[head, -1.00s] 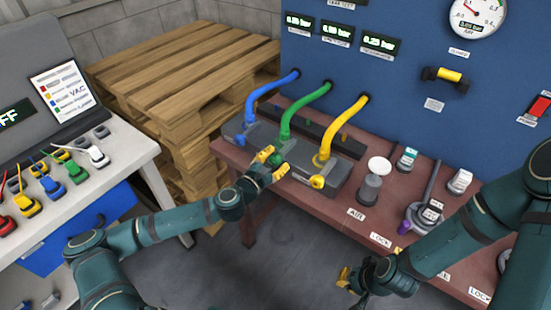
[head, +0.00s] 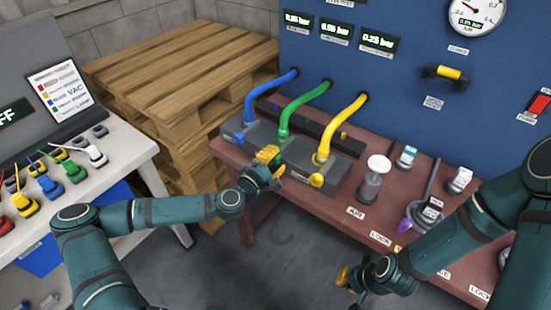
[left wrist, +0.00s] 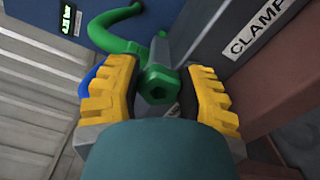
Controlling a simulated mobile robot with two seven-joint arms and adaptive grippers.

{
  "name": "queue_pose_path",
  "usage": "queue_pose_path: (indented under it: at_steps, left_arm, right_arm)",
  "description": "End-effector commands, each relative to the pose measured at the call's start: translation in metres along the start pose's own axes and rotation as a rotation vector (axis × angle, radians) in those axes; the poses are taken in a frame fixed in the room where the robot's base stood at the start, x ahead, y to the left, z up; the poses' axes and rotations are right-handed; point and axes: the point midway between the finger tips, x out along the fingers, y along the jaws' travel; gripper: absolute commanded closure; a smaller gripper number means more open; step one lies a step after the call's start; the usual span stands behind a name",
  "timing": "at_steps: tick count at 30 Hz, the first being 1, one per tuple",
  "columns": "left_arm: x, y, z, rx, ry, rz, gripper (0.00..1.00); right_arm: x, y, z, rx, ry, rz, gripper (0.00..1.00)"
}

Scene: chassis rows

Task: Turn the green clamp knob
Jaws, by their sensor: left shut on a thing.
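The green clamp knob (left wrist: 158,84) is a green hexagonal-faced knob on the front of the middle clamp block. My left gripper (left wrist: 163,80) has its two yellow fingers on either side of it and is shut on it. In the head view my left gripper (head: 272,162) stands at the front of the clamp row and mostly hides the knob. The green hose (head: 285,117) runs from the blue panel down to this block. My right gripper (head: 350,288) hangs low at the bench's front, and its jaw opening is unclear.
A blue knob (head: 239,137) and a yellow knob (head: 316,180) flank the green one closely. A plunger-like post (head: 373,178) and several connectors stand further right on the red-brown bench (head: 335,202). Wooden pallets (head: 180,70) are behind left.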

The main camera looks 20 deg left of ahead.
Motion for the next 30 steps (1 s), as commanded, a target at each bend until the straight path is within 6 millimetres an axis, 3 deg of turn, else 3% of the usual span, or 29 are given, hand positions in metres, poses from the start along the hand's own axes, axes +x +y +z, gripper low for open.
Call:
queue_pose_path:
  at_steps: [11,12,14,15,25,30]
  left_arm:
    - [0.001,0.002,0.0,0.009,0.0,0.004,0.95]
    - [0.001,0.002,0.0,0.009,0.0,0.004,0.53]
    - [0.001,0.002,0.0,0.008,0.0,0.004,0.32]
    - [0.001,0.001,0.0,0.008,0.0,0.003,0.27]
    - [-0.002,0.0,0.0,0.006,0.0,0.001,0.27]
    - [-0.02,0.0,-0.001,0.006,0.002,0.001,0.27]
  right_arm:
    - [0.0,0.0,0.0,0.0,0.0,0.0,1.0]
    - [0.0,0.0,0.0,0.0,0.0,0.0,1.0]
    - [0.0,0.0,0.0,0.0,0.0,0.0,1.0]
    - [0.0,0.0,0.0,0.0,0.0,0.0,1.0]
    - [0.0,0.0,0.0,0.0,0.0,0.0,1.0]
    - [0.0,0.0,0.0,0.0,0.0,0.0,1.0]
